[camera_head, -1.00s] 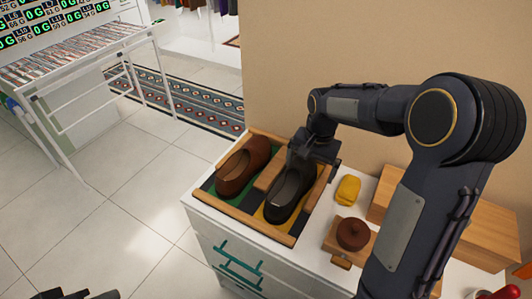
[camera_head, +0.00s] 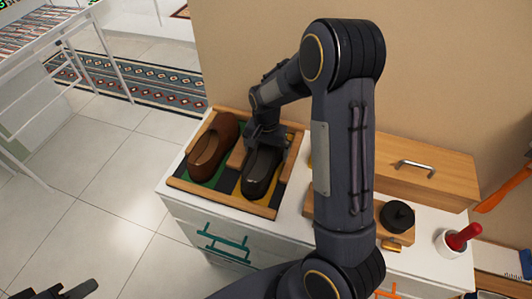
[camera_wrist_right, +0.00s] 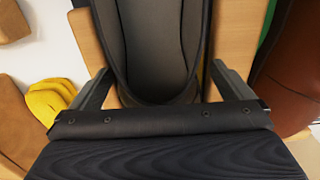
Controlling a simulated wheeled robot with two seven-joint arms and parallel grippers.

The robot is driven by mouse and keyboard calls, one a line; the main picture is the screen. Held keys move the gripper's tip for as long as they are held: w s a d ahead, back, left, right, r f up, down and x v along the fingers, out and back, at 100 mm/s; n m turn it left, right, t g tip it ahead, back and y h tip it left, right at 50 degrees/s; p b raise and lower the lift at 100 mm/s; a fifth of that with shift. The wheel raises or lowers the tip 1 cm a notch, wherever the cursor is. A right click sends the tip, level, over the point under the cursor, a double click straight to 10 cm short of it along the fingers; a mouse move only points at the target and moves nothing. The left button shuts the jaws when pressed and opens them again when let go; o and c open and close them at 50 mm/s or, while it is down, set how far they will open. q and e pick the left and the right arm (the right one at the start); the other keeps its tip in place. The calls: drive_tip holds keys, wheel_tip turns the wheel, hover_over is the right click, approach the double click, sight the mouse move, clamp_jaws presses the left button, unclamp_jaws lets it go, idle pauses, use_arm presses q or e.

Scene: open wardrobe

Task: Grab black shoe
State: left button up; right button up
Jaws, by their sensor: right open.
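The black shoe (camera_head: 260,172) lies in a wooden-framed tray (camera_head: 222,206) on the white cabinet, on a yellow and dark patch. My right gripper (camera_head: 266,140) is over the shoe's far end in the head view. In the right wrist view the shoe (camera_wrist_right: 150,45) fills the upper middle, and the open fingers of my right gripper (camera_wrist_right: 158,88) stand on either side of its near end. Contact cannot be told. My left gripper (camera_head: 65,292) shows only partly at the bottom left corner, and its jaws are unclear.
A brown shoe (camera_head: 213,147) sits beside the black one, left of a wooden divider. A yellow object (camera_wrist_right: 50,98) lies nearby. A wooden drawer box (camera_head: 400,165), a black knobbed lid (camera_head: 397,216) and a red-handled item in a white cup (camera_head: 458,240) stand to the right.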

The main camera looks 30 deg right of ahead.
drive_tip(key=c, duration=1.1)
drive_tip(key=shift+r, duration=0.1)
